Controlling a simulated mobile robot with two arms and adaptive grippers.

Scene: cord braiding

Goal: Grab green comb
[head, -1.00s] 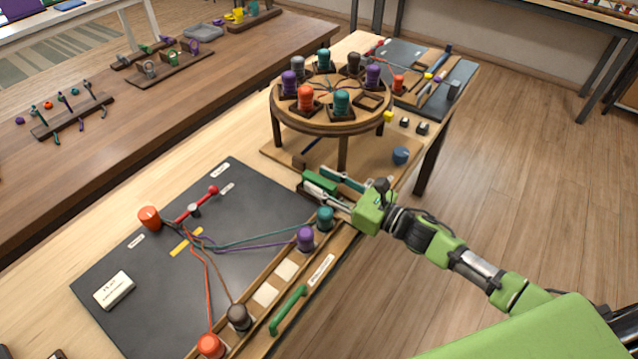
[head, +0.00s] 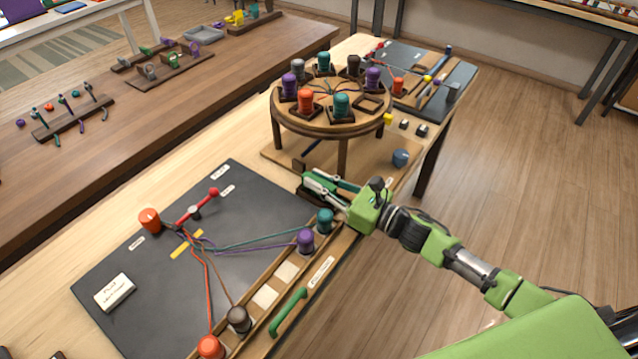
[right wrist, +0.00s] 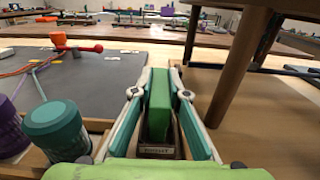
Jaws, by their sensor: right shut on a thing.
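The green comb shows in the right wrist view (right wrist: 158,106) as an upright green block between my right gripper's fingers. It stands at a small dark holder with a label (right wrist: 160,150); I cannot tell whether it is clear of the holder. My right gripper (right wrist: 159,76) is shut on the comb, with a teal-padded finger along each side. In the head view, my right gripper (head: 312,177) reaches in from the right, just beyond the teal spool, and its fingers mostly hide the comb. My left gripper is not in view.
A round wooden stand (head: 331,122) with several spools rises just behind the gripper; its leg (right wrist: 232,70) is close on the right. A teal spool (right wrist: 57,130) and a purple spool (right wrist: 11,135) stand close on the left. A dark mat (head: 130,240) with cords lies left.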

